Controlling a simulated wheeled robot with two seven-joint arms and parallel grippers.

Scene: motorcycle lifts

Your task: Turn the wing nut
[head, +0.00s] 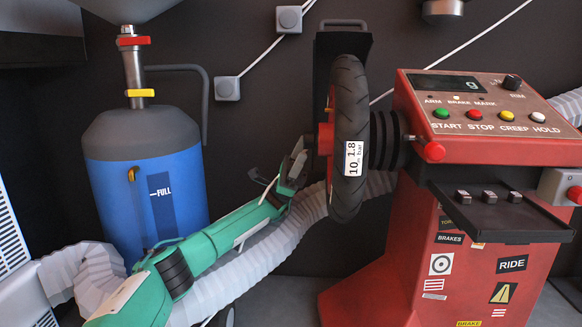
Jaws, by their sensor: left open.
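A wheel with a black tyre (349,110) is mounted upright on the red balancing machine, seen nearly edge-on. A red part (325,138) shows at the wheel's left face, near its centre; I cannot tell if it is the wing nut or a hub piece. My left gripper (300,158), at the end of the green arm from the lower left, is open just left of this red part. I cannot tell whether they touch. The wing nut does not show clearly. My right gripper is not in view.
The red machine (450,190) stands right, with coloured buttons and a black tray (490,215) holding small dark blocks. A blue tank (150,195) stands left behind my arm. A pale ribbed hose (265,250) runs behind and below the arm. The dark wall is behind.

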